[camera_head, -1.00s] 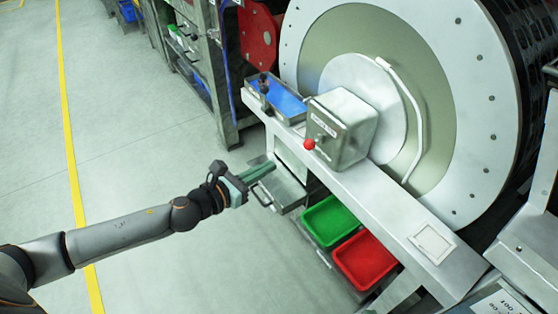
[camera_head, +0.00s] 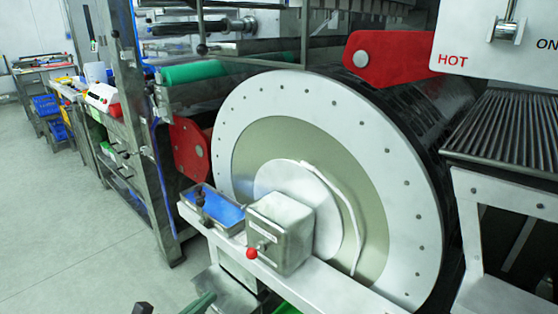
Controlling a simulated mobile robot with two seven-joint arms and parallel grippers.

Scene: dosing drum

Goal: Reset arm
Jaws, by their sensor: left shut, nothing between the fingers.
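The rest of my left arm is below the picture. My right gripper is not in view.
The large drum (camera_head: 245,120) fills the middle and right. A metal box with a red knob (camera_head: 251,253) and a blue-lined tray (camera_head: 222,208) sit on the white ledge (camera_head: 330,287). Racks stand at left. The floor (camera_head: 70,220) there is clear.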

